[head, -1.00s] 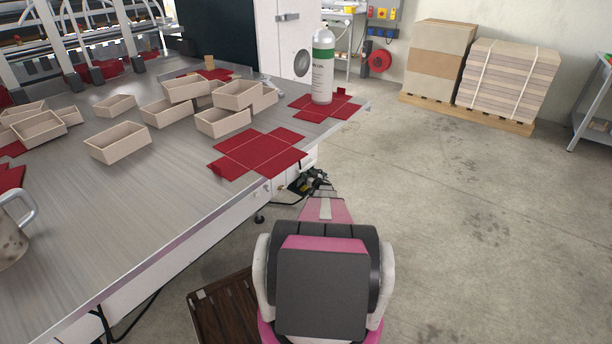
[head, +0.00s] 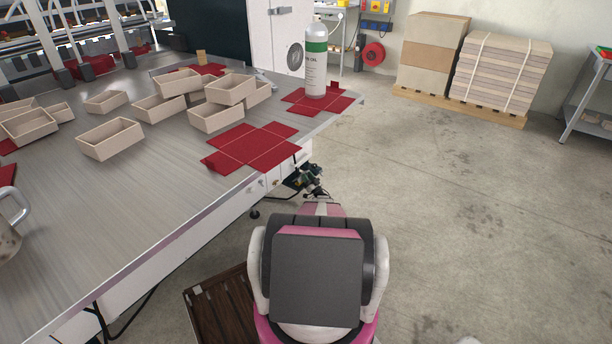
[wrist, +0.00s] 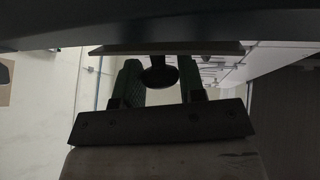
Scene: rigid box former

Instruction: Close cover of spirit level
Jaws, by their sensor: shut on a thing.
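My gripper (wrist: 158,88) shows in the wrist view as two dark green fingers rising from a dark bar. It is shut on a dark round knob (wrist: 158,78) between them. A thin dark plate (wrist: 165,48) lies just beyond the knob; I cannot tell for certain that it is the spirit level's cover. In the head view, my gripper (head: 310,181) is small and dark, below the table's near right corner, beside the machine's white side. My arm partly hides it. I cannot make out the spirit level or its vial.
The metal table (head: 120,215) holds several open beige boxes (head: 110,138), red flat blanks (head: 255,147) and a white and green bottle (head: 315,65). A brown slatted pallet (head: 222,308) lies on the floor left of my arm. The floor (head: 460,220) to the right is clear.

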